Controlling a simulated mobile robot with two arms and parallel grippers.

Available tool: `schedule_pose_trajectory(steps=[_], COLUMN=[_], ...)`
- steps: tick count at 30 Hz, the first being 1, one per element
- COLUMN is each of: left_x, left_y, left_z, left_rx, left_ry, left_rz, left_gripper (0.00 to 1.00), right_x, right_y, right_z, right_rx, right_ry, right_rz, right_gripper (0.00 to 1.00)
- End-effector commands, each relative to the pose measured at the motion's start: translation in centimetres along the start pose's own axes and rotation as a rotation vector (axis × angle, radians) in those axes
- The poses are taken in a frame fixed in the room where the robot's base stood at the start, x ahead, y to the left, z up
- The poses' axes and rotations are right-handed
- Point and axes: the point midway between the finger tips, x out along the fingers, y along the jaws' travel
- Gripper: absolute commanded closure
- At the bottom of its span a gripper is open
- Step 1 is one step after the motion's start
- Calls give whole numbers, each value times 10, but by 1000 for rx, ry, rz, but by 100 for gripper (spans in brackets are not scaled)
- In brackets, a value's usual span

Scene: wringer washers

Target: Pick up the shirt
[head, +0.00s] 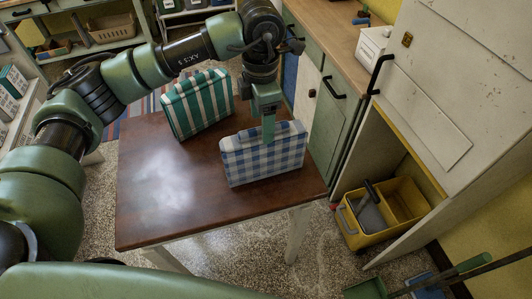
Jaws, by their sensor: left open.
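Two folded cloth pieces stand upright on the brown table (150,205); I take them for shirts, but cannot tell which one the task means. The blue-and-white checked shirt (250,162) is near the table's right side. The green-and-white striped shirt (190,105) stands behind it to the left. My left gripper (268,136) points down at the top of the checked shirt, with a green finger overlapping its upper edge. It is open; whether it touches the cloth is hard to tell. My right gripper is not in view.
Cabinets with a wooden counter (335,45) stand close to the table's right. A yellow bucket (365,238) sits on the speckled floor at right, near a green dustpan (366,289). Shelves with a basket (112,30) are at the back left. The table's left front is clear.

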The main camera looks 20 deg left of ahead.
Motion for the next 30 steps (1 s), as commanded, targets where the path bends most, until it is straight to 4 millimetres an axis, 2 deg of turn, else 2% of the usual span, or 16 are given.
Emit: schedule_pose_trajectory(steps=[8,12,16,19,25,26,30], left_x=[28,47,66,73,75,75,75], left_y=[-2,-3,-3,-3,-2,-2,-3], left_z=[1,5,6,6,6,6,6], left_rx=[1,0,0,2,2,2,2], left_ry=[3,4,0,-1,-3,-3,-3], left_rz=[-5,-6,-5,-4,-3,-3,-3], left_gripper=[33,33,33,33,33,36,74], right_x=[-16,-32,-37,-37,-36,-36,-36], right_y=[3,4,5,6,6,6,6], right_z=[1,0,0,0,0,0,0], right_rx=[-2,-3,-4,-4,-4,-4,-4], right_ry=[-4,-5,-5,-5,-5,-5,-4], right_rz=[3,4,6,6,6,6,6], right_gripper=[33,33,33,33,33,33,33])
